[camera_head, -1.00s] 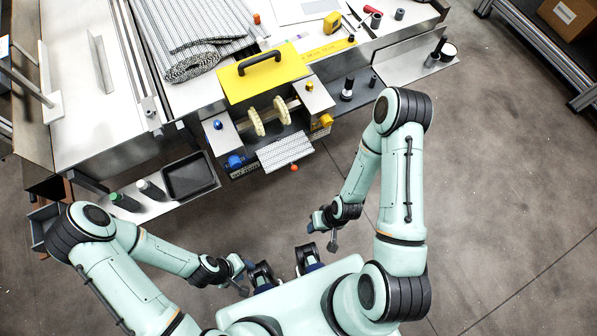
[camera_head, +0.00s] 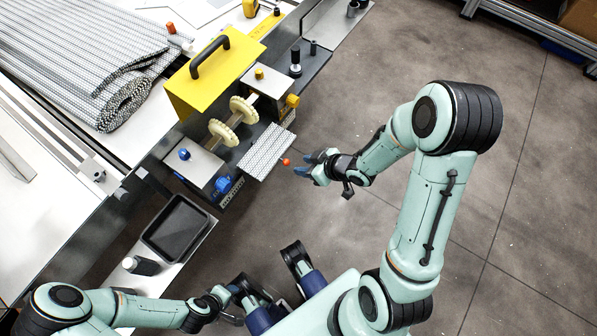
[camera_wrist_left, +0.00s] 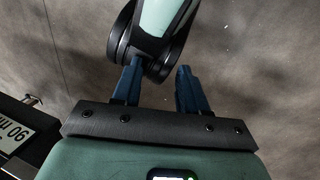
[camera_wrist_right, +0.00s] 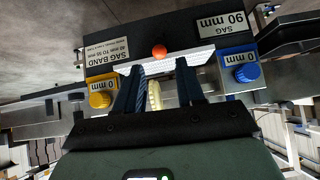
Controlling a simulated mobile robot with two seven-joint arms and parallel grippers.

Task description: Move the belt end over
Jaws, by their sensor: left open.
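The belt end (camera_head: 266,152) is a short grey patterned flap hanging from the front of the conveyor frame. A small orange-red ball (camera_head: 286,162) sits at its outer edge. Two cream sprockets (camera_head: 242,110) stand behind it on a shaft. My right gripper (camera_head: 309,162) is just right of the ball and appears apart from it. In the right wrist view its fingers are spread, with the pale flap (camera_wrist_right: 190,60) and the ball (camera_wrist_right: 159,51) beyond the tips. My left gripper (camera_wrist_left: 157,75) is open and empty over the floor, away from the belt.
A yellow cover (camera_head: 215,72) with a black handle stands behind the sprockets. A rolled grey belt (camera_head: 100,65) lies on the table at upper left. A black tray (camera_head: 176,228) and dark bottle (camera_head: 140,265) are at lower left. The floor on the right is clear.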

